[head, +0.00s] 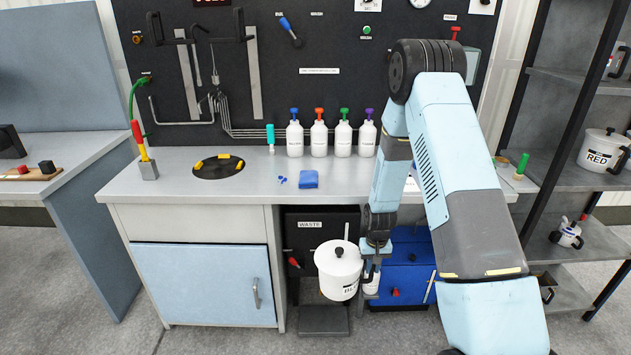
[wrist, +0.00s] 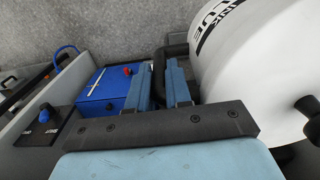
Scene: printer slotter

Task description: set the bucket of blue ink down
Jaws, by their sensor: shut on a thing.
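The bucket of blue ink (head: 336,265) is white with a lid and a black knob, and its label is partly hidden in the head view. It hangs roughly upright in front of the counter, below the worktop's level. In the wrist view the bucket (wrist: 245,75) fills the right side, with the word BLUE in view. My gripper (head: 374,268) is at the bucket's right side. In the wrist view its fingers (wrist: 167,88) are shut on the bucket's black handle (wrist: 160,66).
The worktop (head: 220,190) has a round dark plate (head: 218,166), a blue cloth (head: 309,179) and several white bottles at the back. Below are a waste compartment (head: 315,222) and a blue box (head: 407,262). Shelves at right hold a RED bucket (head: 603,152).

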